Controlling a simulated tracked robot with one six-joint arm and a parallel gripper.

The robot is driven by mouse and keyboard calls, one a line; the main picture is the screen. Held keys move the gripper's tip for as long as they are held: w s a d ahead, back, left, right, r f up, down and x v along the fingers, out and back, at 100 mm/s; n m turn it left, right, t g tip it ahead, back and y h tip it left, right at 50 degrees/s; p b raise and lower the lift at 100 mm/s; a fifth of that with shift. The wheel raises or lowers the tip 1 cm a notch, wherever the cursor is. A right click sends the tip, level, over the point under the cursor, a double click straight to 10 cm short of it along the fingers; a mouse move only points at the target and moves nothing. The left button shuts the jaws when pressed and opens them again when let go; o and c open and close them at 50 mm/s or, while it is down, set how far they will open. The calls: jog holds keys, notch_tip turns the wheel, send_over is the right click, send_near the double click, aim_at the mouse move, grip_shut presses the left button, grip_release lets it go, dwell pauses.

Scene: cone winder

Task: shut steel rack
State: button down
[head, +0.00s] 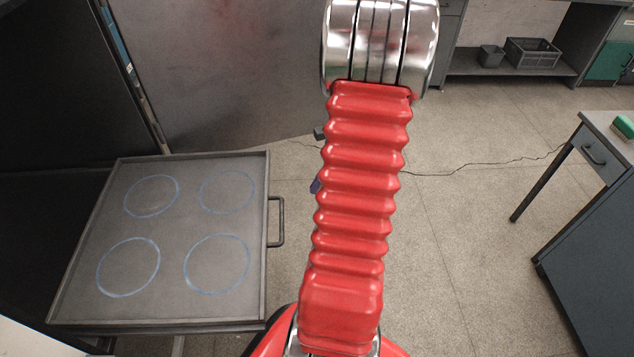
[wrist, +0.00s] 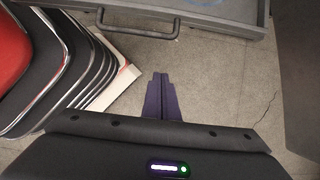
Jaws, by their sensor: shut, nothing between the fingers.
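The steel rack (head: 205,173) is a flat grey tray with a low rim and several blue rings marked on its floor. In the head view it stands pulled out at the left, beside a dark cabinet (head: 45,215). Its bar handle (head: 277,221) is on the right side. In the wrist view the rack's edge (wrist: 215,22) and handle (wrist: 140,34) show at the top. My gripper (wrist: 161,78) is shut and empty, its dark purple fingertips below the handle in the picture and apart from it. In the head view my red arm hides most of the gripper.
A large grey panel (head: 225,75) stands behind the rack. A desk with a drawer (head: 600,155) is at the right, and a shelf with a grey crate (head: 532,52) at the back.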

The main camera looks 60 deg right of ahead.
jog(key=w+a+f, duration=0.4)
jog(key=w+f, duration=0.1)
jog(key=shift+w+a+f, duration=0.2)
jog(key=shift+w+f, duration=0.15)
jog(key=shift+w, duration=0.1)
dwell(0.5)
